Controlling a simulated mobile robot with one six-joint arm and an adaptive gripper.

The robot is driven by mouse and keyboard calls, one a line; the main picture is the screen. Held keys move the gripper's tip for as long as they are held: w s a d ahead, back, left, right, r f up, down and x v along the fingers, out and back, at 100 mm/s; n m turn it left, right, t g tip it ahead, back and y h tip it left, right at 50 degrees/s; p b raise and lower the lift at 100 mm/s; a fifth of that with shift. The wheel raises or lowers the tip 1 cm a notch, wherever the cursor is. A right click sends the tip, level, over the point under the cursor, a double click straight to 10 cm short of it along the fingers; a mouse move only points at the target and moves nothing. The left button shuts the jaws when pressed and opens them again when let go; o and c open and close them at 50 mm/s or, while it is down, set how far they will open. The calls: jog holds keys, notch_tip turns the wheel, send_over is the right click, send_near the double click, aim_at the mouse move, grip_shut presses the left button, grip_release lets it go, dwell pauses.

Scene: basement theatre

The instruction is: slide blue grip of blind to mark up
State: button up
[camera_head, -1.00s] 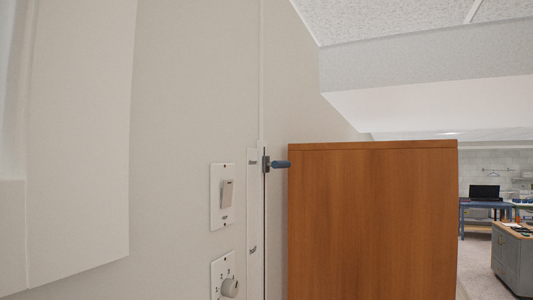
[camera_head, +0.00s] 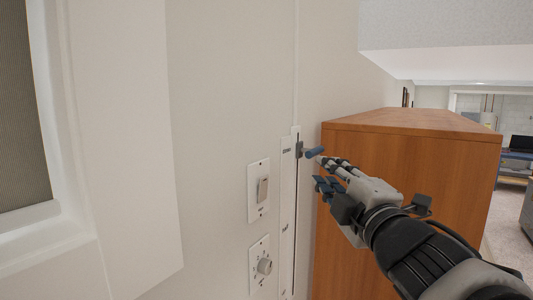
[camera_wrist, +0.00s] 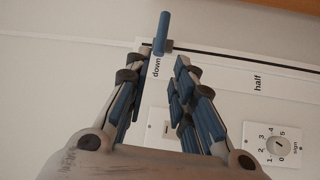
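The blue grip (camera_head: 315,152) is a short rod on a dark slider at the top of a narrow slotted wall strip (camera_head: 287,200). In the wrist view the grip (camera_wrist: 162,33) stands beside the word "down", and "half" is printed further right. An "up" mark cannot be made out. My gripper (camera_head: 321,171) is just below and right of the grip in the head view. In the wrist view its fingers (camera_wrist: 164,60) are apart and empty, with the grip just beyond the gap between their tips.
A light switch (camera_head: 260,190) and a rotary knob plate (camera_head: 262,265) are on the wall left of the strip. A wooden cabinet (camera_head: 400,190) stands close on the right, behind my arm. A window frame (camera_head: 55,200) is at far left.

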aim_at(312, 156)
jog(key=p+x, duration=0.1)
jog(key=x, duration=0.9)
jog(key=shift+w+r+p, duration=0.1)
jog(key=shift+w+p, duration=0.2)
jog(key=shift+w, duration=0.1)
jog(key=shift+c, duration=0.5)
grip_shut()
